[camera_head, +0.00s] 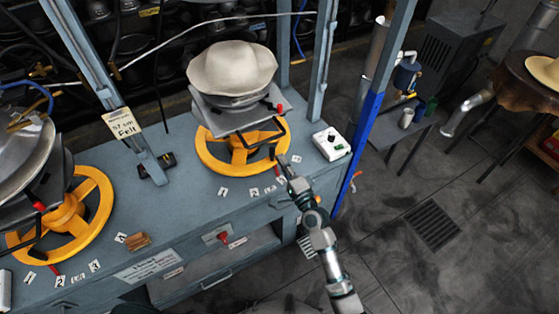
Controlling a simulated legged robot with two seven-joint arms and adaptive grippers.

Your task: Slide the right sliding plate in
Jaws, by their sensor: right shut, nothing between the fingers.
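The right sliding plate (213,115) is a flat grey metal plate above a yellow handwheel (208,160) on the right press station. A pale cream hat form (232,68) sits over the plate. A dark bar handle (262,135) hangs at the plate's front right, with a red knob (280,107) near the plate's right corner. My right gripper (282,163) is shut and empty, just in front of the wheel's right front rim and below the bar handle. Whether it touches anything is hard to tell. My left gripper is not in view.
A second station with a yellow wheel (103,205) stands at the left. A white control box (331,144) sits right of the wheel, close to a blue-grey post (368,105). Numbered tags line the table's front edge. Open floor (400,235) lies to the right.

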